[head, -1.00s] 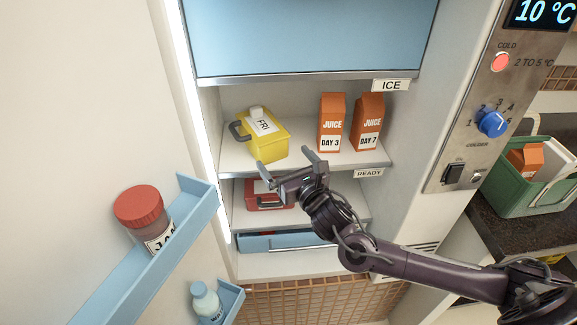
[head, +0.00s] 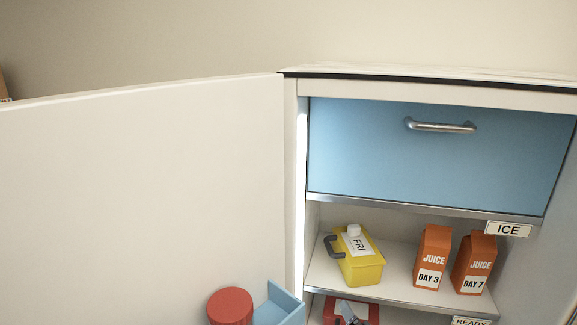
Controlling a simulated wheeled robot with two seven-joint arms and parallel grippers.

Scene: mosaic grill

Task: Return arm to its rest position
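Neither of my grippers can be made out in the head view, and no arm crosses the picture. A small grey piece shows in front of the red box (head: 366,311) at the bottom edge, and I cannot tell what it is. The fridge is open. A yellow box (head: 362,270) marked FRI, with a dark handle on its left, stands on the upper shelf (head: 402,293). Two orange juice cartons stand to its right, DAY 3 (head: 433,256) and DAY 7 (head: 474,262).
A shut blue drawer (head: 440,160) with a metal handle, marked ICE, is above the shelf. The open white door (head: 140,190) fills the left. Its blue door rack (head: 281,306) holds a red-lidded jar (head: 230,306) at the bottom. The lower fridge is cut off.

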